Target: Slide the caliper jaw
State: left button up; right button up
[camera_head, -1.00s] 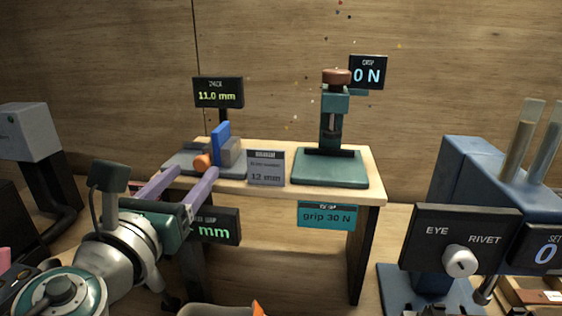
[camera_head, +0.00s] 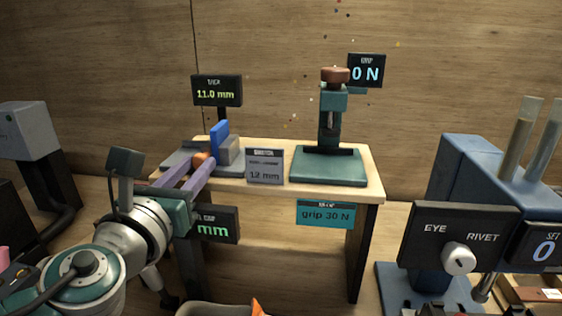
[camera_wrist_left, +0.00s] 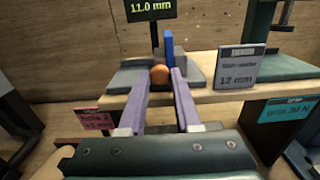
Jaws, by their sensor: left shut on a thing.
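The caliper stands at the left of the small wooden bench, with a grey base plate (camera_head: 175,160), an upright blue jaw (camera_head: 219,141), a grey block (camera_head: 229,151) and an orange knob (camera_head: 201,159). My left gripper (camera_head: 199,166) has its two purple fingers closed on either side of the orange knob. The left wrist view also shows the knob (camera_wrist_left: 159,74) between the fingertips, with the blue jaw (camera_wrist_left: 169,47) just behind. The caliper's display (camera_head: 217,91) reads 11.0 mm. A grey sign (camera_head: 265,166) reads 12 mm. My right gripper is not in view.
A green press (camera_head: 330,165) with a brown knob stands at the bench's right, beside a display (camera_head: 366,71) reading 0 N. A blue EYE/RIVET machine (camera_head: 470,185) stands at right. A grey device (camera_head: 28,130) stands at far left.

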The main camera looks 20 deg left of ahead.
pick_arm(q)
grip_shut()
dwell(0.8)
jog(key=a, duration=0.2)
jog(key=s+a, duration=0.1)
jog(key=shift+a+b, duration=0.35)
jog(key=o, duration=0.9)
grip_release()
